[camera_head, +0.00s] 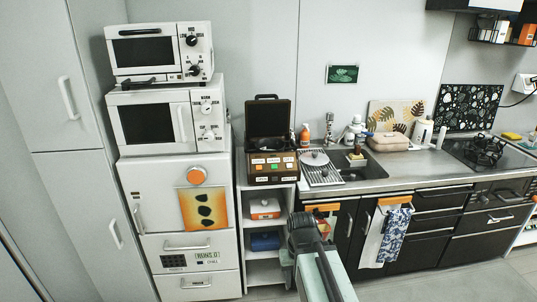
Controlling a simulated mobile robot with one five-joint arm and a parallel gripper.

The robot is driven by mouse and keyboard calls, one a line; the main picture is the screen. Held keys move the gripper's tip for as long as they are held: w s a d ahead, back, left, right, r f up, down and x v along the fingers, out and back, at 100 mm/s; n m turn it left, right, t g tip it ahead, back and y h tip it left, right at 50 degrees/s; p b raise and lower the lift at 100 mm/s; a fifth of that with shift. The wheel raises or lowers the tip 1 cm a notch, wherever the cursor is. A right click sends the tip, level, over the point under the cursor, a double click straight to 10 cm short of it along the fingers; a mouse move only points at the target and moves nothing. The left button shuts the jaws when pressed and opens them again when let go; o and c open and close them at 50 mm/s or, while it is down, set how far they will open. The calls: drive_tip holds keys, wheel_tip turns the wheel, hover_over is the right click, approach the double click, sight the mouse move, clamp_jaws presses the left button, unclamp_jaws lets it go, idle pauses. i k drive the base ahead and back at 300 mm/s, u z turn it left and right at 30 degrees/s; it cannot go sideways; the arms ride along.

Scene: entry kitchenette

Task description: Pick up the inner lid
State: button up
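I cannot single out an inner lid for certain. A dark brown appliance (271,166) with small coloured buttons stands on the shelf unit left of the sink, its hinged outer cover (268,117) raised. Its inside is dark and too small to make out. A round pale, lid-like or plate-like disc (314,158) lies on the drying rack to its right. My gripper (303,222) is dark, at the lower middle, in front of the shelf unit and below the appliance, apart from both. Its fingertips are not clear, and I see nothing held.
Two white ovens (153,120) are stacked on a white fridge (165,195) at left. The shelves below the appliance hold an orange-and-white box (264,208) and a blue box (265,240).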

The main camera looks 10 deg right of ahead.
sight(312, 159)
drive_tip(key=z, duration=2)
drive_tip(key=i, duration=2)
drive_tip(key=u, duration=3.65)
drive_tip(key=i, duration=0.5)
drive_tip(key=u, duration=0.1)
